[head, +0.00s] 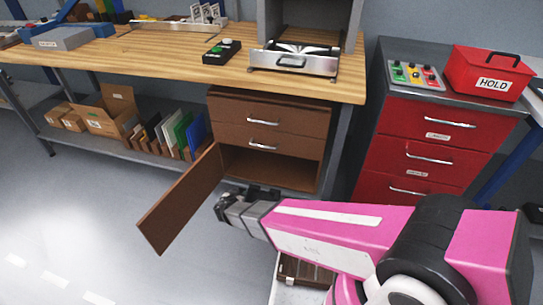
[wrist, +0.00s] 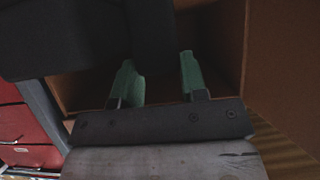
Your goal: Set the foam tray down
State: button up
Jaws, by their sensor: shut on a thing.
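My gripper (head: 237,207) is at the mouth of the open lower compartment of the brown cabinet (head: 270,168). In the wrist view its two green fingers (wrist: 157,78) are shut on a dark, nearly black thing, which I take to be the foam tray (wrist: 60,42). Only part of the tray shows, and its far edges run out of the picture. In the head view a small dark piece shows by the gripper, but the tray's outline is not clear there. I cannot tell whether the tray touches the compartment floor.
The brown cabinet door (head: 180,198) hangs open to the left. A red drawer unit (head: 425,150) stands to the right, with a red HOLD box (head: 490,72) on top. The floor at left is clear.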

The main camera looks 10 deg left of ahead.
jog(key=shift+w+d+f, duration=0.15)
jog(key=shift+d+f, duration=0.15)
jog(key=shift+d, duration=0.05)
jog(key=shift+w+f, duration=0.1)
jog(key=shift+w, duration=0.25)
jog(key=w, duration=0.9)
jog(key=w+d, duration=0.1)
jog(key=w, duration=0.8)
jog(key=w+d, duration=0.1)
jog(key=w, duration=0.8)
jog(key=shift+w, duration=0.4)
jog(key=w, duration=0.4)
jog(key=shift+d, duration=0.1)
jog(key=shift+s+f, duration=0.3)
jog(key=shift+f, duration=0.5)
jog(key=o, duration=1.2)
jog(key=shift+c, duration=0.2)
jog(key=shift+s, duration=0.1)
